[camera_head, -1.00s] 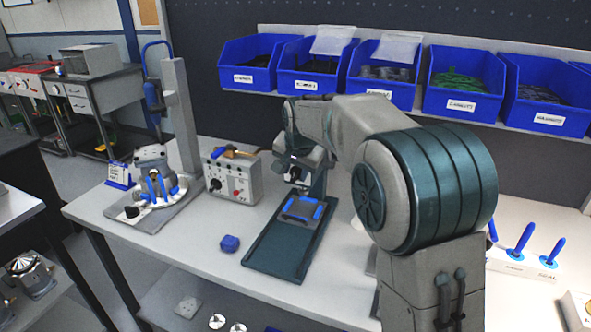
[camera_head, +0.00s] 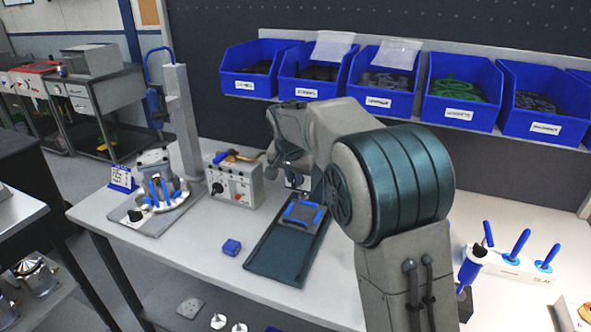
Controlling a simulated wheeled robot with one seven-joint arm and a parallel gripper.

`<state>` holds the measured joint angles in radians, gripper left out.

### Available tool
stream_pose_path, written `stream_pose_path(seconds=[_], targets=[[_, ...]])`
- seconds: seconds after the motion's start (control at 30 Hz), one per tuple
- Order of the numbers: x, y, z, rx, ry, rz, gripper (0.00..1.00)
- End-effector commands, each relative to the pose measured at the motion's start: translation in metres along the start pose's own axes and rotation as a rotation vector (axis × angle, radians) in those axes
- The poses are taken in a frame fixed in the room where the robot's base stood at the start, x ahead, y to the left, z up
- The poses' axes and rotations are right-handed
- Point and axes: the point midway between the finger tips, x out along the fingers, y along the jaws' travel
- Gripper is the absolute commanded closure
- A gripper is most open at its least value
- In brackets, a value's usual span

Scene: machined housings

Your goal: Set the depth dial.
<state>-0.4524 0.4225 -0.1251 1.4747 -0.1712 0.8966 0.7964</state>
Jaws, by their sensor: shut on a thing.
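A grey control box (camera_head: 234,182) stands mid-table with a black knob (camera_head: 217,188) and a red knob on its front. A press fixture (camera_head: 157,188) with blue clamps stands on a grey plate at left. A second black knob (camera_head: 135,215) is on that plate's front corner. I cannot tell which knob is the depth dial. A small blue-framed card (camera_head: 122,178) with unreadable marks stands beside the fixture. My gripper (camera_head: 279,164) is just right of the control box, largely hidden by my wrist. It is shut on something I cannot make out.
A dark green tray (camera_head: 266,257) holds a blue-handled plate right of the box. Labelled blue bins (camera_head: 386,92) line the back shelf.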

Motion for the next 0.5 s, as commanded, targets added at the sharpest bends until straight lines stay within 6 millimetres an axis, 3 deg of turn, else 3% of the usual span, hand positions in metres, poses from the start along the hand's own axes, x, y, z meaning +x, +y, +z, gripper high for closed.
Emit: stream_pose_path(seconds=[0.5], targets=[[-0.0013, -0.0099, -0.0003, -0.117, 0.001, 0.278, 1.0]])
